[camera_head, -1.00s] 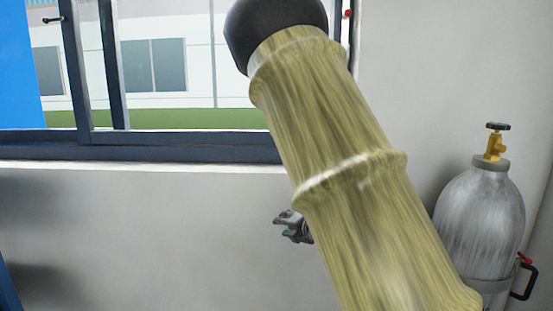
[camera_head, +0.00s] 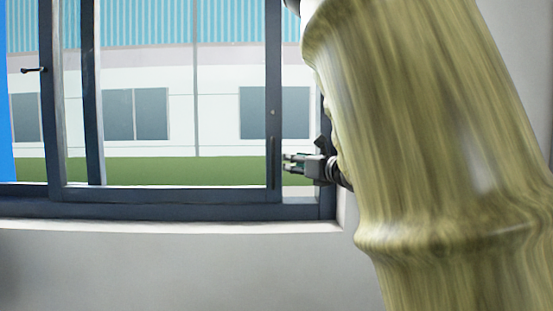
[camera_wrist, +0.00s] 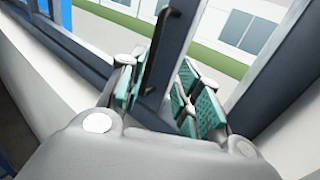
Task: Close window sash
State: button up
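The window sash (camera_head: 273,90) is a dark-framed glass pane. A gap shows between its right upright and the right jamb (camera_head: 328,110), so it stands partly open. A slim black handle (camera_head: 273,160) runs up the right upright; it also shows in the wrist view (camera_wrist: 158,50). My gripper (camera_head: 287,164) is at the gap, just right of the handle, its fingers pointing left. In the wrist view my gripper (camera_wrist: 160,92) is open, with teal pads on either side of the upright and handle. Contact cannot be told.
The window's bottom rail (camera_head: 150,207) and pale sill (camera_head: 180,225) run below the sash. Another window handle (camera_head: 34,70) is at the far left. My arm hides much of the right side. The wall below the sill is clear.

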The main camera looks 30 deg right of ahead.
aim_at(274, 160)
jog(key=w, duration=0.2)
jog(key=w+a+p, duration=0.1)
jog(key=w, duration=0.1)
jog(key=w+p, duration=0.1)
jog(key=w, duration=0.2)
jog(key=shift+a, duration=0.15)
jog(key=w, duration=0.1)
jog(key=w+p, duration=0.1)
jog(key=w, duration=0.1)
jog(key=shift+a+f+p, duration=0.1)
jog(key=shift+f+p, duration=0.1)
jog(key=shift+p, duration=0.1)
grip_shut()
